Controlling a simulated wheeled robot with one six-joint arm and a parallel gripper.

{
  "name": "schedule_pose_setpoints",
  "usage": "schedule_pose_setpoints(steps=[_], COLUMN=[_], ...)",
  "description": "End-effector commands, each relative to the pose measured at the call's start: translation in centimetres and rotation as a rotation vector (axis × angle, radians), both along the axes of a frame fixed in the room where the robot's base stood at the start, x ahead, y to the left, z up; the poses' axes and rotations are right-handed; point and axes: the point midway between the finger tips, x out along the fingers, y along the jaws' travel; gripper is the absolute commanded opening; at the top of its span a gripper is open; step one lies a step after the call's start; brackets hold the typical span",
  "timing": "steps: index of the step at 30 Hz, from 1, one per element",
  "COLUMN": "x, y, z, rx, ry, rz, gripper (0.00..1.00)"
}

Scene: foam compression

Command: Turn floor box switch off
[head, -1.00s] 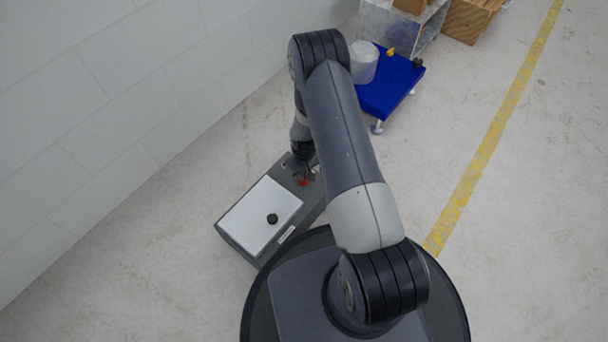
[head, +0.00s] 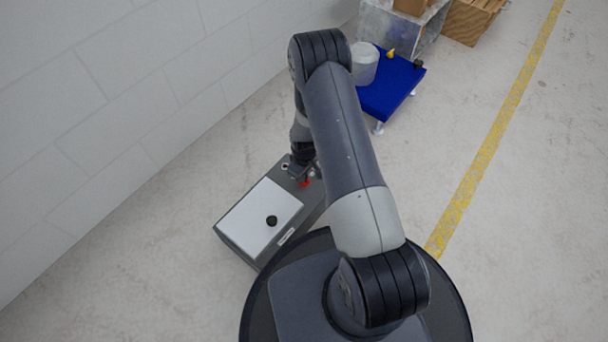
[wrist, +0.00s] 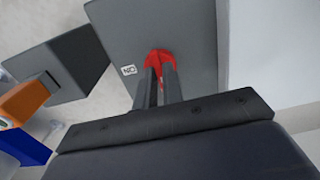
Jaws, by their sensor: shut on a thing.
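The floor box (head: 238,242) is a dark grey box with a white top panel (head: 262,212), standing on the floor left of my base. Its red switch (head: 305,183) is on the grey end of the box; it also shows in the wrist view (wrist: 160,60), beside a small label (wrist: 129,70) that appears to read "ON". My gripper (wrist: 158,84) is shut on the red switch, its two fingers close together over it. The fingers hide part of the switch. In the head view, my gripper (head: 302,174) is partly hidden by my arm.
A black knob (head: 271,220) sits on the white panel. A blue platform (head: 388,92) with a white cylinder (head: 364,64) stands beyond the box. A block wall (head: 130,100) runs along the left. The floor right of my arm is clear, with a yellow line (head: 490,140).

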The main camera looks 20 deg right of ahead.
Motion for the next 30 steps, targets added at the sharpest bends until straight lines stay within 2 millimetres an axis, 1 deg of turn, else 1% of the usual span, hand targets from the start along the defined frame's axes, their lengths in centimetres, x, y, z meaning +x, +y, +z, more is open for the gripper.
schedule_pose_setpoints(steps=[5, 6, 13, 20, 23, 25, 30], x=[0.1, 0.1, 0.1, 0.0, 0.1, 0.1, 0.1], y=[0.0, 0.0, 0.0, 0.0, 0.0, 0.0, 0.0], z=[0.1, 0.1, 0.0, 0.1, 0.8, 1.9, 5.5], rx=[-0.001, 0.000, 0.000, 0.000, 0.000, 0.000, -0.001], ry=[-0.004, -0.004, -0.001, -0.001, -0.001, -0.003, -0.004], rz=[0.002, 0.002, 0.001, 0.000, 0.000, 0.000, 0.000], gripper=[0.00, 0.12, 0.31, 0.31, 0.31, 0.31, 0.31])
